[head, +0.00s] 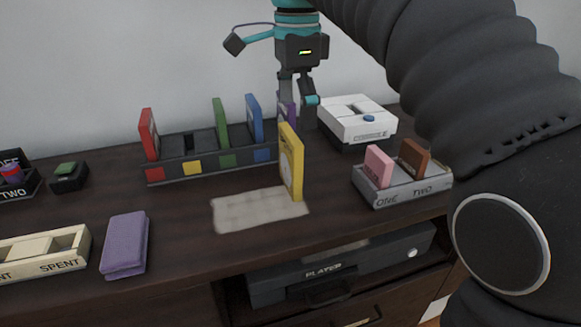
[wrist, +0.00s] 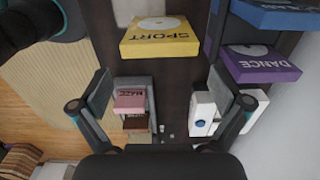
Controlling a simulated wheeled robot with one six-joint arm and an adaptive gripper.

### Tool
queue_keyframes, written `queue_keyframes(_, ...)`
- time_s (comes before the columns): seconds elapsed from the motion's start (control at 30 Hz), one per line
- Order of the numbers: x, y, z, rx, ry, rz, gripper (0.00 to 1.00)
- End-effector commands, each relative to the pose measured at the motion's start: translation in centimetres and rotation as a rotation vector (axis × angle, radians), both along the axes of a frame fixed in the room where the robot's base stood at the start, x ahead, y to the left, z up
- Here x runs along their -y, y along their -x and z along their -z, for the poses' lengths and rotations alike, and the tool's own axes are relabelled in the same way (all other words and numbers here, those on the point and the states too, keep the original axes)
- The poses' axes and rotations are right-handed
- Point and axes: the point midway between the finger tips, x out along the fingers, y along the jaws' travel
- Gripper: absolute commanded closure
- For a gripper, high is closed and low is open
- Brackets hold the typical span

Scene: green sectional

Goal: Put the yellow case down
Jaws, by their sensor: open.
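The yellow case (head: 291,163) stands upright at the right end of a pale mat (head: 240,212) on the dark cabinet top. In the wrist view the yellow case (wrist: 160,38), its spine reading SPORT, lies at the top of the picture, outside my jaws. My gripper (head: 298,100) is open and empty. In the head view it appears behind and above the yellow case, apart from it. The wrist view shows both fingers (wrist: 160,88) spread wide with nothing held between them.
A dark rack (head: 205,165) holds red, green, blue and purple cases behind the mat. A white device (head: 357,120) and a grey tray (head: 405,190) with pink and brown cases stand at right. A purple cloth-like block (head: 125,245) and a cream SPENT tray (head: 45,255) are at left.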

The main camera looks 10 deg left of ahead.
Motion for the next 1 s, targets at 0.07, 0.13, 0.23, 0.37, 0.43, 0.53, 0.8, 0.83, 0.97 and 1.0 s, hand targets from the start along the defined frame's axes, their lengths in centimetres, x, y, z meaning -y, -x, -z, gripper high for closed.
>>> queue_keyframes(0.07, 0.0, 0.1, 1.4, -0.001, 0.001, -0.001, 0.0)
queue_keyframes(0.13, 0.0, 0.1, 2.1, -0.001, 0.001, -0.001, 0.0)
queue_keyframes(0.23, 0.0, 0.0, 2.7, 0.001, -0.001, -0.001, 0.0)
queue_keyframes(0.37, -0.1, 0.1, 3.4, -0.001, 0.001, -0.002, 0.0)
queue_keyframes(0.43, -0.3, 0.3, 4.3, 0.0, 0.0, -0.003, 0.0)
queue_keyframes(0.53, -0.7, 0.5, 5.7, -0.001, 0.001, -0.003, 0.0)
queue_keyframes(0.8, -0.7, 0.5, 8.0, 0.001, -0.001, -0.001, 0.0)
queue_keyframes(0.83, -0.7, 0.5, 8.0, 0.001, -0.001, -0.001, 0.0)
queue_keyframes(0.97, -0.7, 0.5, 8.0, 0.001, -0.001, -0.001, 0.0)
queue_keyframes(1.0, -0.7, 0.5, 8.0, 0.001, -0.001, -0.001, 0.0)
